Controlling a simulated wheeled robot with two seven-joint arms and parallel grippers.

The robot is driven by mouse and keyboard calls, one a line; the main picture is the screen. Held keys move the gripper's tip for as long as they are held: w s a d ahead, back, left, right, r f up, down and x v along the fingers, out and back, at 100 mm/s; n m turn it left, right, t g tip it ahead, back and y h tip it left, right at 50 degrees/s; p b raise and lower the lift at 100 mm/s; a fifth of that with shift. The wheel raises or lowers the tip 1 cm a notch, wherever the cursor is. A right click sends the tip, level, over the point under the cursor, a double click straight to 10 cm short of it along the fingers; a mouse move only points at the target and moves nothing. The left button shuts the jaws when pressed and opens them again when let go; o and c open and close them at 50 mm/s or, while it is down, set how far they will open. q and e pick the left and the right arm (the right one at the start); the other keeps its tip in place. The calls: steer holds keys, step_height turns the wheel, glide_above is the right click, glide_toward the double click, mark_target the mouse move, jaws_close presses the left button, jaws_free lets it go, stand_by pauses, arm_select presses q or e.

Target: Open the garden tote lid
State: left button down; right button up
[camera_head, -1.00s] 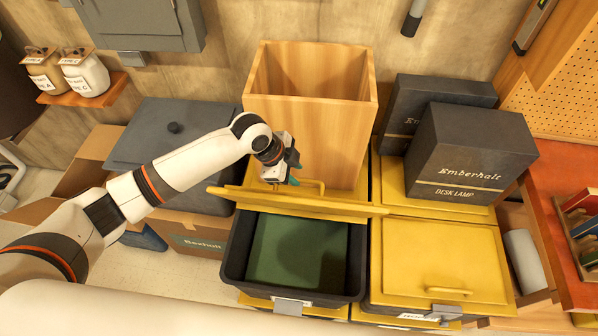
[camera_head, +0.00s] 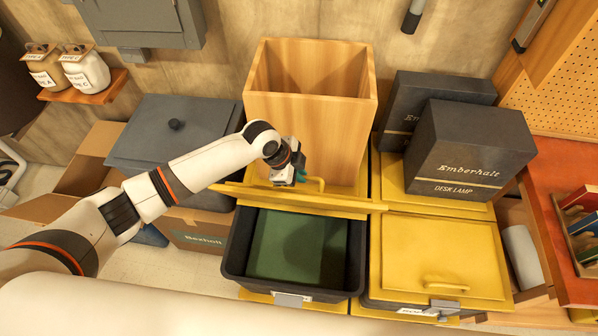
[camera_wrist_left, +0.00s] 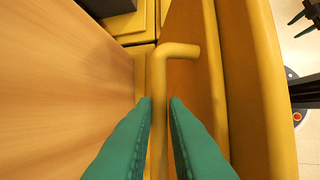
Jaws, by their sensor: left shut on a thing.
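The garden tote (camera_head: 235,262) is a dark grey bin with a green inside, below the middle of the head view. Its yellow lid (camera_head: 345,207) is swung up at the back edge and seen nearly edge-on, close to the tall wooden box. The tote's mouth is uncovered. My left gripper (camera_head: 300,178) is shut on the lid's yellow bar handle (camera_head: 320,182). In the left wrist view, its green fingers (camera_wrist_left: 160,105) lie on both sides of the handle (camera_wrist_left: 158,75). Dark prongs at that view's upper right may be my right gripper (camera_wrist_left: 304,18); its state is unclear.
The tall wooden box (camera_head: 310,130) stands right behind the lid. A closed yellow-lidded tote (camera_head: 440,255) sits to the right, with dark Emberhalt boxes (camera_head: 470,150) behind it. A grey-lidded bin (camera_head: 150,145) and a cardboard box (camera_head: 195,235) are at left.

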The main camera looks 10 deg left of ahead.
arm_select(q)
steer(key=w+r+g+b, duration=0.1)
steer(key=w+g+b, duration=0.1)
steer(key=w+b, duration=0.4)
steer(key=shift+w+n+g, duration=0.3)
steer(key=shift+w+g, duration=0.1)
steer(key=shift+w, duration=0.05)
steer(key=c, duration=1.5)
jaws_free()
steer(key=shift+a, duration=0.15)
steer(key=shift+o, duration=0.2)
steer(key=shift+r, duration=0.1)
